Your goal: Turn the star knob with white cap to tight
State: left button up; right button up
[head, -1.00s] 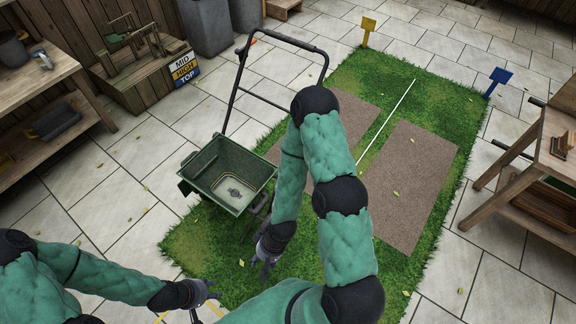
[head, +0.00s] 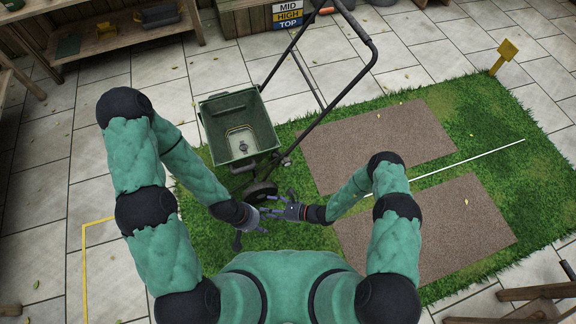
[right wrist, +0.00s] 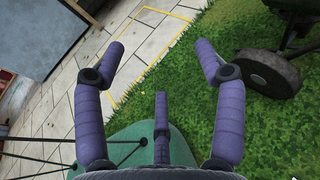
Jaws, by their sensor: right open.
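A green spreader with an open hopper (head: 240,128) stands at the lawn's edge in the head view. I cannot make out a star knob with a white cap in either view. My right gripper (head: 284,206) is open and empty, just below and right of the spreader's wheel (head: 261,190). In the right wrist view its fingers (right wrist: 159,62) are spread apart, and the spreader's dark wheel (right wrist: 266,74) is beyond the right finger. My left gripper (head: 262,221) is just below and left of the right one. Its fingers are too small to judge.
The spreader's dark handle (head: 370,50) rises to the upper right. Brown soil beds (head: 380,145) lie on the grass, with a white line (head: 460,160) between them. A yellow floor outline (head: 84,260) is at left. A wooden shelf (head: 125,38) stands at the back left.

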jog(key=w+d+f+m+t+h, duration=0.2)
jog(key=w+f+m+t, duration=0.1)
jog(key=w+m+t, duration=0.3)
jog(key=m+t+h+b, duration=0.1)
jog(key=m+t+h, duration=0.3)
jog(key=t+h, duration=0.25)
send_near(288, 165)
jog(key=shift+t, duration=0.45)
jog(key=b+x, duration=0.1)
jog(key=x, duration=0.2)
jog(key=b+x, duration=0.1)
jog(key=x, duration=0.2)
jog(key=b+x, duration=0.1)
jog(key=x, duration=0.2)
jog(key=shift+a+f, duration=0.2)
jog(key=shift+f, duration=0.2)
jog(key=shift+w+a+r+b, duration=0.15)
jog(key=shift+w+b, duration=0.2)
jog(key=shift+w, duration=0.2)
jog(key=c, duration=1.1)
